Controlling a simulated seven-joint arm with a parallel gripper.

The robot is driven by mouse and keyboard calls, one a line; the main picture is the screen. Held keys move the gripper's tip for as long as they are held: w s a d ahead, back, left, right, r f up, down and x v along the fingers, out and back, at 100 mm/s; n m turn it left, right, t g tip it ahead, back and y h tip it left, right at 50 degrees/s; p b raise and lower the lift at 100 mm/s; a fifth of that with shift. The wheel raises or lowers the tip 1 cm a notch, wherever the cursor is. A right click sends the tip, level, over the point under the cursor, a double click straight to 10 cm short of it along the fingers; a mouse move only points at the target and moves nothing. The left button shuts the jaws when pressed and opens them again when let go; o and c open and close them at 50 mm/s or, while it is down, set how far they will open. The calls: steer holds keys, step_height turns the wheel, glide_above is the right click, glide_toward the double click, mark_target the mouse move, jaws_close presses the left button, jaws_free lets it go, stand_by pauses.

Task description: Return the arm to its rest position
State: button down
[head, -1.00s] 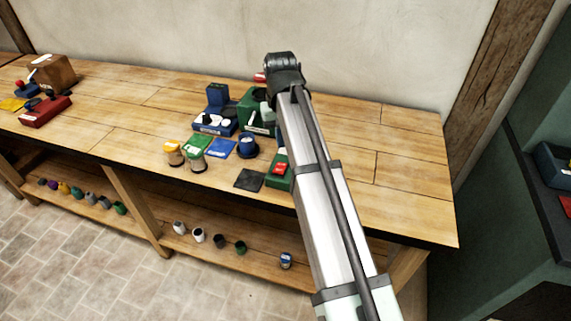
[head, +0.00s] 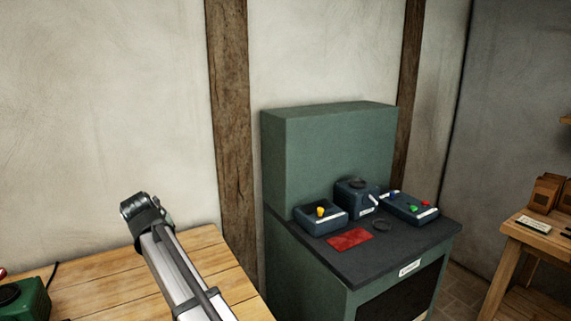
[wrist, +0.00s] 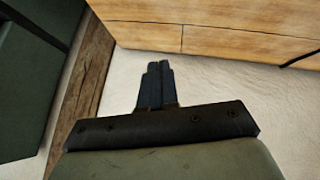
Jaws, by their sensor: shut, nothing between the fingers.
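My arm reaches up from the bottom of the head view over the right end of the wooden workbench (head: 205,258). My gripper is hidden behind the arm's end in that view. In the wrist view my gripper (wrist: 158,68) shows as two dark fingers side by side, closed together with nothing between them. The fingers stand out against the pale wall (wrist: 215,75), clear of the bench planks (wrist: 220,32) at the top of that view.
A green machine cabinet (head: 325,155) stands right of the bench, with control boxes (head: 320,214) and a red plate (head: 349,239) on its dark top. A wooden post (head: 232,130) rises behind. Another wooden table (head: 530,240) is at far right. A green box (head: 25,300) sits at lower left.

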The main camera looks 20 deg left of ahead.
steer(key=w+d+m+t, duration=0.1)
steer(key=w+d+t, duration=0.2)
steer(key=w+d, duration=0.9)
steer(key=w+d+f+m+h, duration=0.1)
steer(key=w+d+f, duration=0.3)
steer(key=w+f, duration=0.15)
steer(key=s+d+f+m+g+h, duration=0.1)
steer(key=s+d+f+g+h, duration=0.1)
steer(key=d+f, duration=1.15)
steer(key=s+d+f+m+g+h, duration=0.1)
steer(key=s+d+f+g+h, duration=0.15)
steer(key=d+f, duration=1.15)
steer(key=s+d+f+m+g, duration=0.2)
steer(key=s+d+f+g, duration=0.1)
steer(key=s+d+f, duration=0.7)
steer(key=s+d+f+m+g, duration=0.1)
steer(key=s+d+f+g, duration=0.2)
steer(key=s+d+f, duration=0.75)
steer(key=s+d+f+m+g, duration=0.1)
steer(key=s+d+f+g, duration=0.1)
steer(key=s, duration=0.6)
steer(key=s+d+f+m+g+y, duration=0.1)
steer(key=s+f, duration=0.3)
steer(key=s, duration=0.5)
steer(key=s+d+f+m+g+y, duration=0.1)
steer(key=s+d+f+g, duration=0.1)
steer(key=s, duration=0.7)
steer(key=shift+s+d+f+g, duration=0.2)
steer(key=shift+d+f+g, duration=0.2)
steer(key=shift+d+g, duration=0.3)
